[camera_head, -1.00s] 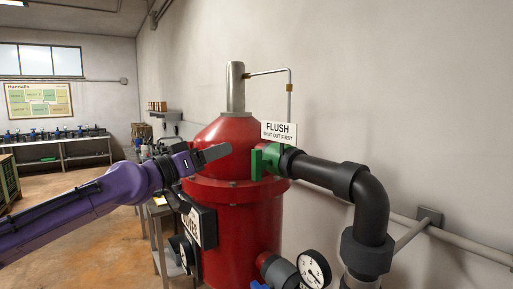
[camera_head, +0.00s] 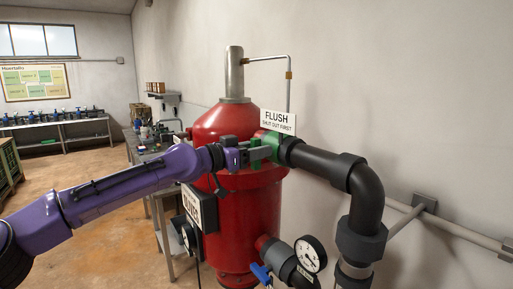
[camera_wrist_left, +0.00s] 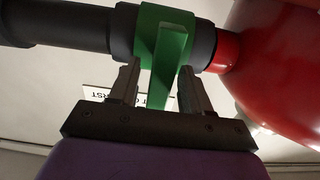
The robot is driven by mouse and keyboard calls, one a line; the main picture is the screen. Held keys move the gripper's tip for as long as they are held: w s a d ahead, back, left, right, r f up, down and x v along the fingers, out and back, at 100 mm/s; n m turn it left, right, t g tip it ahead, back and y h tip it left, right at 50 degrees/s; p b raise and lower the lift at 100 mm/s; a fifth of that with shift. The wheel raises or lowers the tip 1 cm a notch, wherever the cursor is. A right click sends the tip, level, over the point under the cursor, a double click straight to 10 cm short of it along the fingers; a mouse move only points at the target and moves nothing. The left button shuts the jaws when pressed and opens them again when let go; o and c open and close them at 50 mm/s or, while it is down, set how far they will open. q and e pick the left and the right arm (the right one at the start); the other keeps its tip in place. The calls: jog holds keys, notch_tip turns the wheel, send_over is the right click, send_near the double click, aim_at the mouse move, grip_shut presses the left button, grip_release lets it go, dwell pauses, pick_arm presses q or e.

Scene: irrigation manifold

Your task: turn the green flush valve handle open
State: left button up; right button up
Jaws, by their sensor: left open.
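The green flush valve handle (camera_head: 262,150) sits on the green valve body at the end of the black pipe, beside the red tank. In the left wrist view the handle (camera_wrist_left: 165,65) is a flat green bar reaching down between my jaws. My left gripper (camera_head: 257,151) is at the handle. In the left wrist view its two fingers (camera_wrist_left: 157,85) are apart, one on each side of the bar, with a gap visible on the left. My right gripper is not seen.
The red tank (camera_head: 230,220) stands behind my arm. A black elbow pipe (camera_head: 366,195) runs to the right of the valve. A FLUSH sign (camera_head: 278,121) hangs just above. A pressure gauge (camera_head: 310,254) and blue handle (camera_head: 261,273) sit lower down.

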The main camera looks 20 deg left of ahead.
pick_arm(q)
jog(key=shift+a, duration=0.1)
grip_shut()
jog(key=shift+n, duration=0.4)
jog(key=n, duration=0.3)
jog(key=shift+a+b, duration=0.1)
jog(key=shift+b, duration=0.2)
jog(key=n, duration=0.4)
jog(key=shift+w+a+f, duration=0.15)
jog(key=shift+w, duration=0.05)
jog(key=n, duration=0.3)
jog(key=n+p, duration=0.1)
jog(key=n, duration=0.2)
jog(key=f+n, duration=0.1)
jog(key=n, duration=0.2)
jog(key=shift+w+a+n, duration=0.1)
jog(key=shift+a+n, duration=0.05)
jog(key=shift+n, duration=0.25)
jog(key=shift+f+n, duration=0.1)
jog(key=shift+n, duration=0.2)
